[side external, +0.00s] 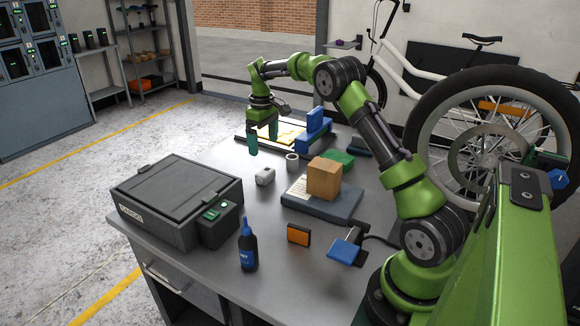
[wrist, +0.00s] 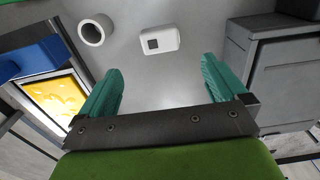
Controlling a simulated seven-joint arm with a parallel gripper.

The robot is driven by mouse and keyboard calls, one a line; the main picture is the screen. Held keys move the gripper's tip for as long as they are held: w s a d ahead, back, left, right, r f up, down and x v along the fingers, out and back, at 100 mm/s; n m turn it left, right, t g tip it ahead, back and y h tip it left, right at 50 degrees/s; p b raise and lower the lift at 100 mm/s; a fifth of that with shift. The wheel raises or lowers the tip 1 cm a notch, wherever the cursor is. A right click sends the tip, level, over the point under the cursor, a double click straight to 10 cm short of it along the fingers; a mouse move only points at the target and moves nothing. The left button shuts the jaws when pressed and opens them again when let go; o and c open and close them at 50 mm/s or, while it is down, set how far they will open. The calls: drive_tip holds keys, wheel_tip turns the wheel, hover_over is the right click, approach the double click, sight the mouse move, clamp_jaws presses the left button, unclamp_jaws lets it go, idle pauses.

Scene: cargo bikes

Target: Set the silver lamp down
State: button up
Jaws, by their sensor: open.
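The silver lamp looks to be the small pale block (side external: 265,176) with a dark square on top, lying on the grey workbench (side external: 215,283). It also shows in the wrist view (wrist: 160,40), beyond my fingertips and roughly centred between them. My gripper (side external: 262,142) is above the bench, behind the lamp in the side view. Its two green fingers are wide apart in the wrist view (wrist: 161,75), with nothing between them. The lamp is apart from both fingers and fully visible.
A pale ring (side external: 292,162) stands close to the lamp. A dark grey case (side external: 178,190) is to the left, a blue bottle (side external: 248,250) in front. A cardboard box (side external: 324,179) sits on a grey slab (side external: 345,207). A blue holder (side external: 315,130) and yellow-lined tray (wrist: 58,98) are near my gripper.

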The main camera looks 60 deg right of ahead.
drive_tip(key=s+a+r+m+t, duration=0.1)
drive_tip(key=s+a+r+t, duration=0.1)
drive_tip(key=s+a+r, duration=0.45)
drive_tip(key=s+a+r+m+t, duration=0.1)
drive_tip(key=s+a+r+t, duration=0.15)
drive_tip(key=a+r, duration=0.6)
drive_tip(key=s+a+f+m+t+y, duration=0.1)
drive_tip(key=s+a, duration=0.5)
drive_tip(key=s, duration=0.2)
drive_tip(key=s+a+f+m+t+y, duration=0.1)
drive_tip(key=s+a, duration=0.4)
drive_tip(key=s, duration=0.4)
drive_tip(key=shift+s+a+f+t, duration=0.25)
drive_tip(key=shift+a+f+t, duration=0.05)
drive_tip(key=shift+a+t, duration=0.1)
